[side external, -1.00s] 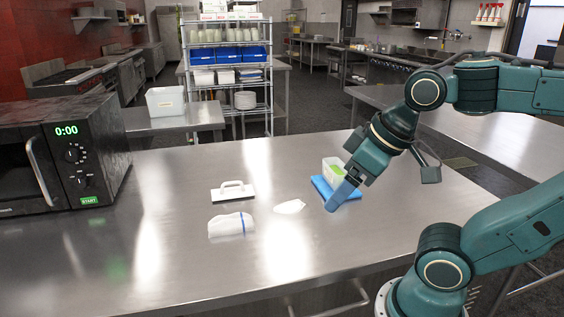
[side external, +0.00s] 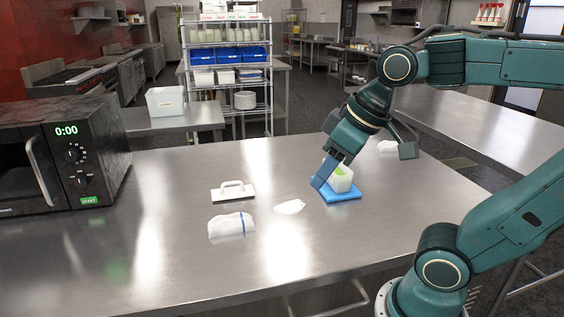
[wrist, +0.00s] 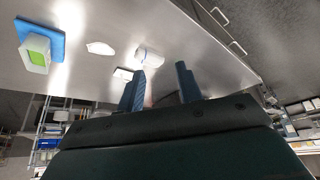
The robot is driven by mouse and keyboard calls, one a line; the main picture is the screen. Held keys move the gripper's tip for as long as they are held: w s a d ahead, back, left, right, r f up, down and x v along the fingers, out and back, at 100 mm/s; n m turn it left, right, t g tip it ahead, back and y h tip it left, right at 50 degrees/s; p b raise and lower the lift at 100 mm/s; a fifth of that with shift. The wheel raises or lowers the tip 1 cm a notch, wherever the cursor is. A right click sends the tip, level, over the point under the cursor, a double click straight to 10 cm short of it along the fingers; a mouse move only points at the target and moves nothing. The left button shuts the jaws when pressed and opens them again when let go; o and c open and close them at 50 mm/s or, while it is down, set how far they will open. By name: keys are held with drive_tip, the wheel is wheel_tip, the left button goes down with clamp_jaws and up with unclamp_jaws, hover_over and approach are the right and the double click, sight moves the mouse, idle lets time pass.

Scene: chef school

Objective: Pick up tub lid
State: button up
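A flat white rectangular piece with a raised handle, which looks like the tub lid (side external: 232,191), lies on the steel table left of centre. It also shows small in the wrist view (wrist: 122,74). A white tub (side external: 341,179) with a green patch stands on a blue mat (side external: 344,196); both are at the left of the wrist view. My gripper (side external: 319,184) is left of the tub, above the table and apart from the lid. In the wrist view its two blue fingers (wrist: 160,70) are spread with nothing between them.
A folded white cloth with a blue stripe (side external: 231,225) lies in front of the lid. A small white crumpled piece (side external: 290,206) lies between lid and mat. A black microwave (side external: 62,155) stands at the left. Another white item (side external: 387,146) is at the back right.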

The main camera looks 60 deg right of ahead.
drive_tip(key=w+d+r+n, duration=0.2)
drive_tip(key=w+r, duration=0.2)
drive_tip(key=w, duration=0.8)
drive_tip(key=n+g+y, duration=0.2)
drive_tip(key=n+y, duration=0.1)
drive_tip(key=n, duration=0.3)
hover_over(232, 183)
drive_tip(key=s+d, duration=0.3)
drive_tip(key=d, duration=0.1)
wheel_tip(232, 183, down, 16)
drive_tip(key=shift+x, duration=4.1)
drive_tip(key=shift+s+f, duration=0.1)
drive_tip(key=shift+s, duration=0.05)
drive_tip(key=shift+x, duration=2.55)
drive_tip(key=shift+s+a, duration=0.1)
